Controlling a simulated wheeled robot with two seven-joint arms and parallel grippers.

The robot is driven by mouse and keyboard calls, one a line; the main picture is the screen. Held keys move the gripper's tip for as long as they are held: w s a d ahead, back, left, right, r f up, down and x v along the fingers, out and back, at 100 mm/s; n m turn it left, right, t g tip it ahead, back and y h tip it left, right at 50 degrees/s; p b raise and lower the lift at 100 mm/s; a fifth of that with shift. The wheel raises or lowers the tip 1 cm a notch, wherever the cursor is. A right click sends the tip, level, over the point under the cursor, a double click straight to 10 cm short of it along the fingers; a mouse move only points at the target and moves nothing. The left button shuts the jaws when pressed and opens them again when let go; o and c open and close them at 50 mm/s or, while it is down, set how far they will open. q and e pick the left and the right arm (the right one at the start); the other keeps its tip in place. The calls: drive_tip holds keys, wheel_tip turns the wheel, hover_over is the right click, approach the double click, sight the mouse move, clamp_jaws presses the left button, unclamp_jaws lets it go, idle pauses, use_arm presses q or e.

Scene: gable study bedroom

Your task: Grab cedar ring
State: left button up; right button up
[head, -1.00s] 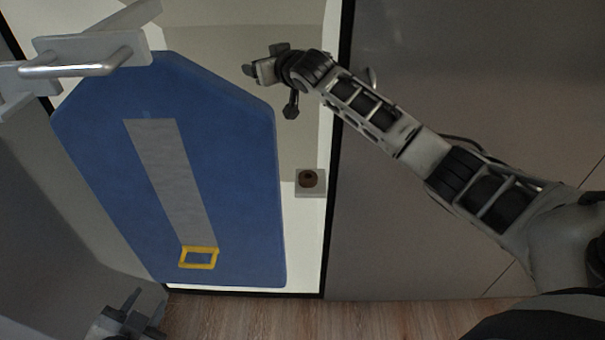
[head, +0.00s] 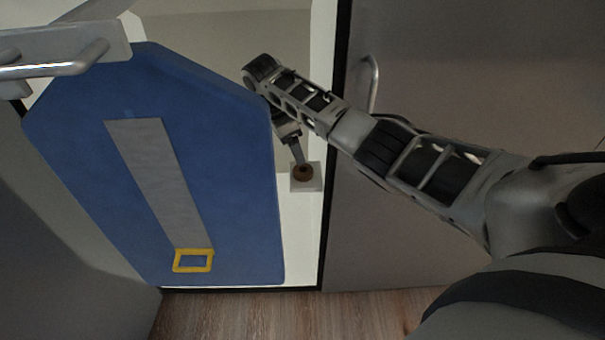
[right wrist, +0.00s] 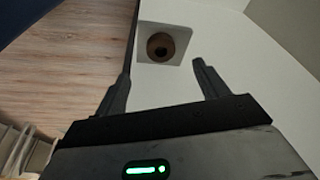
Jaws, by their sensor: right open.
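The cedar ring (head: 303,172) is a small brown ring on a pale square plate (head: 312,185) inside the open cabinet. In the right wrist view the ring (right wrist: 160,47) lies on its plate (right wrist: 146,28) beyond my fingertips, roughly between their lines. My right gripper (right wrist: 163,73) is open and empty, apart from the ring. In the head view my right gripper (head: 297,153) points down just above the ring, and its wrist hides part of it. My left gripper does not show in the head view now.
A blue board (head: 150,190) with a grey strip and yellow frame stands left of the ring, close to my right wrist. A grey door with a handle (head: 370,85) is on the right. Wood floor (head: 240,305) lies in front.

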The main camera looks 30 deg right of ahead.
sight(302, 167)
drive_tip(key=x, duration=0.4)
drive_tip(key=shift+f+b, duration=0.1)
drive_tip(key=shift+b, duration=0.25)
drive_tip(key=b+x, duration=0.1)
drive_tip(key=x, duration=0.3)
drive_tip(key=shift+d+f, duration=0.15)
drive_tip(key=shift+d, duration=0.1)
drive_tip(key=shift+d+f+b, duration=0.1)
drive_tip(key=shift+f+b, duration=0.2)
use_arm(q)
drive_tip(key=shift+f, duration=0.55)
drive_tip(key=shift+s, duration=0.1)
use_arm(e)
drive_tip(key=c, duration=1)
drive_tip(key=shift+c, duration=0.2)
